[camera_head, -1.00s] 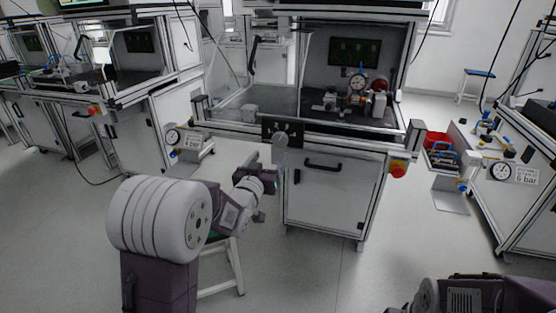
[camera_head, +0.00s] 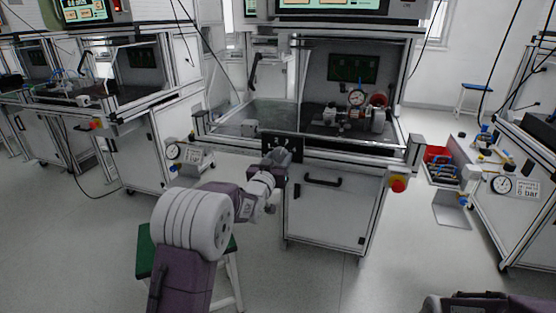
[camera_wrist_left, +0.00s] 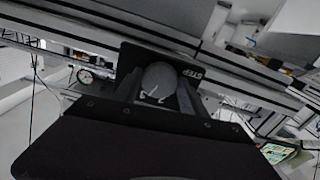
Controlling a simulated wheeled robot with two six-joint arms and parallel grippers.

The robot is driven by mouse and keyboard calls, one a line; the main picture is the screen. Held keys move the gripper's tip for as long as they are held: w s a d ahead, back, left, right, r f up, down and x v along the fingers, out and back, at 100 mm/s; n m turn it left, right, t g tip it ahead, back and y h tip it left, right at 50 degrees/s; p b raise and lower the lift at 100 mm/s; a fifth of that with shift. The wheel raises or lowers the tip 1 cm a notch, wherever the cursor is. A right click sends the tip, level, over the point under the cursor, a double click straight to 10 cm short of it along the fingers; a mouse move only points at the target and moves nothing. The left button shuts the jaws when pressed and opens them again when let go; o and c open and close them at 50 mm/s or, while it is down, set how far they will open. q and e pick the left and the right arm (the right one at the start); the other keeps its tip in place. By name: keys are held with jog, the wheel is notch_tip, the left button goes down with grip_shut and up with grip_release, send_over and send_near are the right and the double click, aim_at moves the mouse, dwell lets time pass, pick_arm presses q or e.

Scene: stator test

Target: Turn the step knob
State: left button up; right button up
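The step knob (camera_wrist_left: 159,80) is grey and round with a white mark, on a dark panel lettered "STEP" in the left wrist view. In the head view the black panel (camera_head: 296,147) is on the front rail of the middle workstation; my left gripper hides the knob there. My left gripper (camera_head: 279,157) is at this panel. In the left wrist view its fingers (camera_wrist_left: 159,92) stand apart, one on each side of the knob; whether they touch it cannot be told. My right gripper is out of view; only part of my right arm shows at the bottom right.
A red emergency button (camera_head: 398,185) sits right of the cabinet door handle (camera_head: 322,180). A green-topped stool (camera_head: 146,255) stands below my left arm. A pressure gauge (camera_head: 173,151) is to the left.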

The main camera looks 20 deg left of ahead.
pick_arm(q)
jog(key=c, duration=0.7)
jog(key=m+b, duration=0.2)
jog(key=m, duration=0.2)
jog(key=shift+f, duration=0.1)
jog(key=m+b, duration=0.2)
jog(key=m, duration=0.2)
jog(key=shift+m, duration=0.7)
jog(key=o, duration=1.4)
